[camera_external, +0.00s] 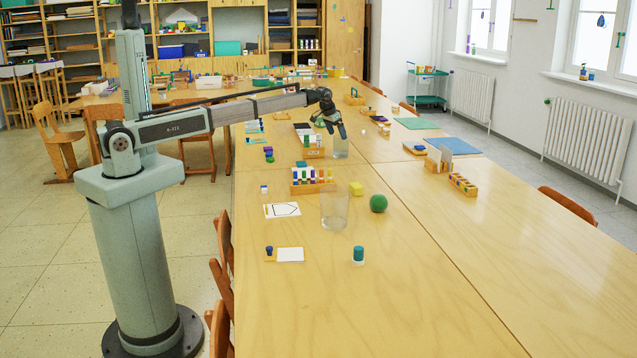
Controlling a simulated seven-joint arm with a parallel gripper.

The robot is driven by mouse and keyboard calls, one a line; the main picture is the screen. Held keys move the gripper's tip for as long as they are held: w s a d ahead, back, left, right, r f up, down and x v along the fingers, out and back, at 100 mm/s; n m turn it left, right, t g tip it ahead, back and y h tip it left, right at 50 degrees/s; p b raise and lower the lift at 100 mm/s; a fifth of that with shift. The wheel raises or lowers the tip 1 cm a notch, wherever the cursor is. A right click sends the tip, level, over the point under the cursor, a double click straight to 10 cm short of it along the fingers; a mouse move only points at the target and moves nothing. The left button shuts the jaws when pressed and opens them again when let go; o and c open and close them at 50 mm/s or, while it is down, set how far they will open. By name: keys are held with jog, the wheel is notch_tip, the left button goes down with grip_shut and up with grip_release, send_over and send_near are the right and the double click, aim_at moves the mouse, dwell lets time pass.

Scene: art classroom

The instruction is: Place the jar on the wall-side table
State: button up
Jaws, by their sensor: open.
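My gripper (337,131) is open and points down over the middle of the long table. A clear glass jar (340,149) stands upright just below its fingers. I cannot tell whether the fingers touch the jar or reach around its rim. A second, larger clear glass vessel (334,211) stands upright nearer the camera, apart from the gripper. The table half on the window-wall side (470,240) is pale wood and is joined along a seam to the half where both glass vessels stand.
Wooden holders (462,184) and a blue mat (452,146) lie on the window side. The right front tabletop is clear.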

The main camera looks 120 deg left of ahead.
jog(key=shift+v, duration=2.75)
